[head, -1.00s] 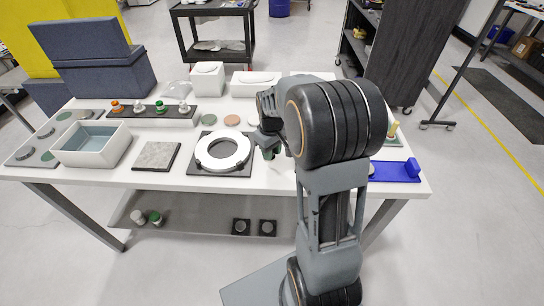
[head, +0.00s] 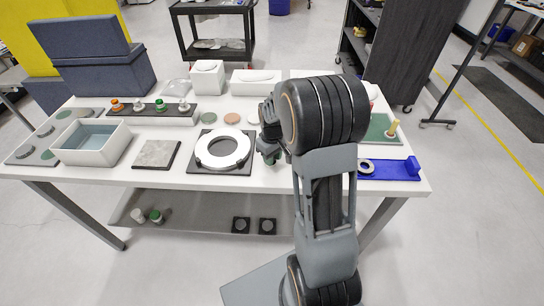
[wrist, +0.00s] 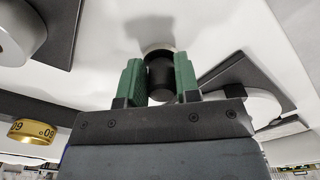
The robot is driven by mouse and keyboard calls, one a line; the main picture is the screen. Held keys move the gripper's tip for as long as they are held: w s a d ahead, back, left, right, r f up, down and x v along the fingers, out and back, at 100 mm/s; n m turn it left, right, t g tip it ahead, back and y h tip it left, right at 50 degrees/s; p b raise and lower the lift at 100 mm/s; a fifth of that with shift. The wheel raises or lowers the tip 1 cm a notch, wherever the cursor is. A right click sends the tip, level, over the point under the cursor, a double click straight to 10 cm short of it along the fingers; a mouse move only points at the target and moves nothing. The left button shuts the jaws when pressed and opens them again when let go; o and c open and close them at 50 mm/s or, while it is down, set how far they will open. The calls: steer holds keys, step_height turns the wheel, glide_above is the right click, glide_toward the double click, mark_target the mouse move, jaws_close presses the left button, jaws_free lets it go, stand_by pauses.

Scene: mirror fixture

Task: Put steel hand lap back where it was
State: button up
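In the wrist view, my gripper (wrist: 160,75) has its two green fingers on either side of a dark cylindrical knob, and they appear to touch it. The knob rises from a pale round disc, and together they look like the steel hand lap (wrist: 161,78). A soft shadow falls on the white surface beyond it. I cannot tell whether the disc touches that surface. In the head view, my gripper (head: 270,152) is over the table just right of the white ring (head: 222,149) on its black plate; my arm hides most of what it holds.
A blue tray (head: 395,172) with a small ring lies at the right. A green mat (head: 379,130) with a wooden peg is behind it. A grey tile (head: 157,154), an open box (head: 92,143) and a dark rack (head: 150,111) of knobbed pieces stand to the left.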

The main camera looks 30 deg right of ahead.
steer(key=o, duration=0.4)
step_height(320, 180, up, 12)
steer(key=f, duration=0.1)
steer(key=s+a+m+t, duration=0.1)
steer(key=s+a, duration=0.2)
steer(key=s, duration=0.2)
steer(key=s+a+r+m+t, duration=0.1)
steer(key=s+a, duration=0.2)
steer(key=s, duration=0.2)
steer(key=s+a+r+m+t, duration=0.1)
steer(key=s+a+t, duration=0.1)
steer(key=s, duration=0.3)
steer(key=shift+s+a+r, duration=0.1)
steer(key=shift+a+r, duration=0.05)
steer(key=shift+a, duration=0.3)
steer(key=shift+s+a+r, duration=0.1)
steer(key=shift+a, duration=0.35)
steer(key=shift+w, duration=0.1)
